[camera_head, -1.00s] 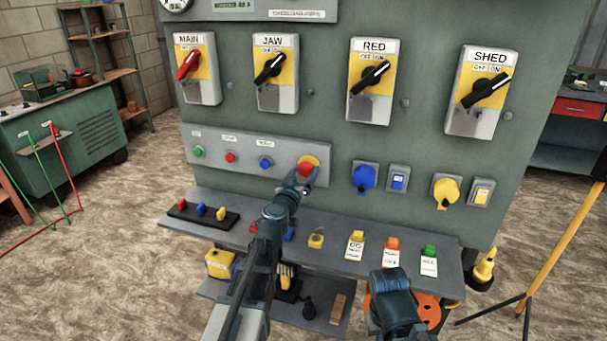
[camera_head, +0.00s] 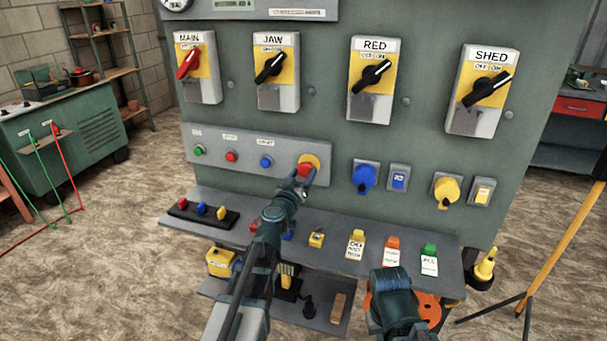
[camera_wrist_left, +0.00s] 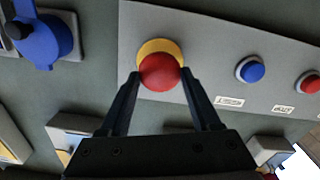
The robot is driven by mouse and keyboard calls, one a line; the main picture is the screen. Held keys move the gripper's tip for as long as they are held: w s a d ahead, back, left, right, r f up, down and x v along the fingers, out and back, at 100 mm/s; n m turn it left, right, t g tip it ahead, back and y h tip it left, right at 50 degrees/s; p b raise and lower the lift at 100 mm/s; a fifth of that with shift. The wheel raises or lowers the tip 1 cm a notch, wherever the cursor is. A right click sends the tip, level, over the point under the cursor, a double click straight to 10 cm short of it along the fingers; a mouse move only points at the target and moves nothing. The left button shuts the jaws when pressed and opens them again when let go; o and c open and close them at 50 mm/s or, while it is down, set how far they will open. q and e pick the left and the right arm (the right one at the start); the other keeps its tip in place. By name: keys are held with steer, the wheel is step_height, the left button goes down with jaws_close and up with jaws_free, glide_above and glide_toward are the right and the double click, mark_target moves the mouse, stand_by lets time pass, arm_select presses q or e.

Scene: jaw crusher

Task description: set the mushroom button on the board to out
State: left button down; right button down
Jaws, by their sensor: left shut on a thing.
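The red mushroom button (camera_head: 305,168) sits on a yellow ring (camera_head: 312,160) at the right end of the grey button strip (camera_head: 215,168) on the board. My left gripper (camera_head: 306,176) is shut on the red head, with one finger on each side. The left wrist view shows the red head (camera_wrist_left: 160,73) between the two fingertips (camera_wrist_left: 160,76), with the yellow ring (camera_wrist_left: 158,47) behind it. The gripper hides part of the button's lower side in the head view. My right arm shows at the bottom right, but its fingers are not visible.
Green, red and blue buttons (camera_head: 265,162) lie left on the same strip. A blue socket (camera_head: 364,177) is close on the right. Above are several rotary switches, including JAW (camera_head: 276,72) and RED (camera_head: 372,80). A shelf (camera_head: 330,240) with tags and small padlocks juts out below.

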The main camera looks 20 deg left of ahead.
arm_select(q)
steer(key=shift+c, duration=0.4)
jaws_free()
steer(key=shift+s, duration=0.2)
arm_select(e)
steer(key=shift+s, duration=0.1)
